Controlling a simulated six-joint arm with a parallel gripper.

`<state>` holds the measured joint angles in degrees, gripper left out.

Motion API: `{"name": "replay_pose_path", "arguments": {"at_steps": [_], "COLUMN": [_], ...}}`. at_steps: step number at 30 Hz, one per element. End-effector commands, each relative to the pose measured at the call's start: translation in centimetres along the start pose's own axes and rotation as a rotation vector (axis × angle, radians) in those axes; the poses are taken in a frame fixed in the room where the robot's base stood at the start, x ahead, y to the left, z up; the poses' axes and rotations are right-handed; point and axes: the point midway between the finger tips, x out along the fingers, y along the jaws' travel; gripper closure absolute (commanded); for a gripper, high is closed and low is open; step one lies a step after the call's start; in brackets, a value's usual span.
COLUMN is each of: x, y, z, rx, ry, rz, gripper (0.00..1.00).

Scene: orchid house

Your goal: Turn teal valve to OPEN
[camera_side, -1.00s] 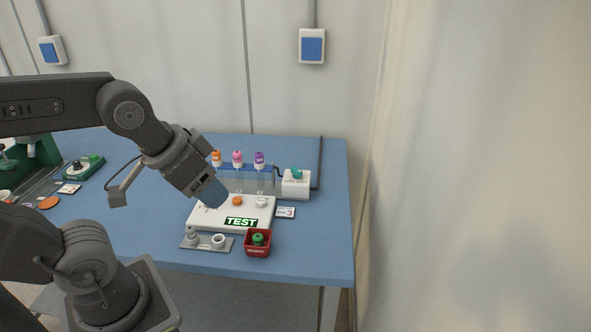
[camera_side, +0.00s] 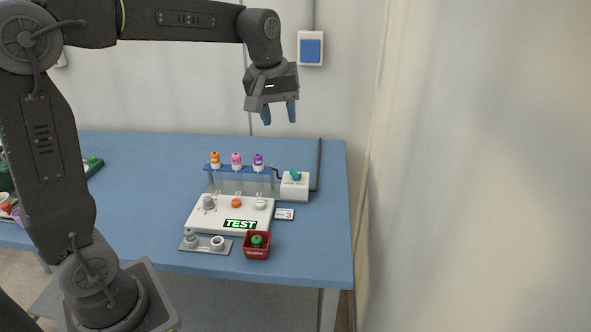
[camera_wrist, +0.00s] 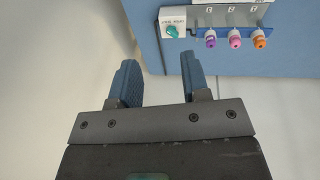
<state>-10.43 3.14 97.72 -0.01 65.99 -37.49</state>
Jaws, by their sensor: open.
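The teal valve (camera_side: 295,175) is a small knob on top of a white box (camera_side: 293,190) at the back right of the blue table. In the wrist view the teal valve (camera_wrist: 172,31) shows as a slanted knob on the white box, beyond my fingers. Lettering beside it is too small to read, so I cannot tell its setting. My gripper (camera_side: 279,112) is high above the back edge of the table, above the valve and slightly left of it in the side view. Its two blue fingers are apart, empty and pointing down. It also shows in the wrist view (camera_wrist: 157,82).
A blue rack (camera_side: 225,168) with orange, pink and purple capped tubes stands left of the valve box. A white TEST board (camera_side: 205,222) lies in front, with a red bin (camera_side: 257,252) and a grey plate (camera_side: 203,246) nearer. A dark pipe (camera_side: 320,160) rises right of the box.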

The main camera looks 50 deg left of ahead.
Motion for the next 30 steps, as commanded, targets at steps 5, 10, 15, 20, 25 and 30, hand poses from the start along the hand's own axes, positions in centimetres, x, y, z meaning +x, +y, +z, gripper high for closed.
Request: {"name": "replay_pose_path", "arguments": {"at_steps": [5,10,15,20,25,30], "x": [4.6,9.5,13.2,14.7,16.2,19.3], "y": [1.4,1.5,0.9,0.6,0.4,-0.1], "z": [-6.7,-11.7,-14.6,-15.4,-15.2,-14.6], "rx": [-0.269,-0.507,-0.669,-0.729,-0.734,-0.733], "ry": [-0.058,-0.097,-0.117,-0.123,-0.125,-0.126], "rz": [-0.071,-0.137,-0.183,-0.2,-0.203,-0.205], "gripper": [0.57,0.57,0.57,0.57,0.57,0.57]}}
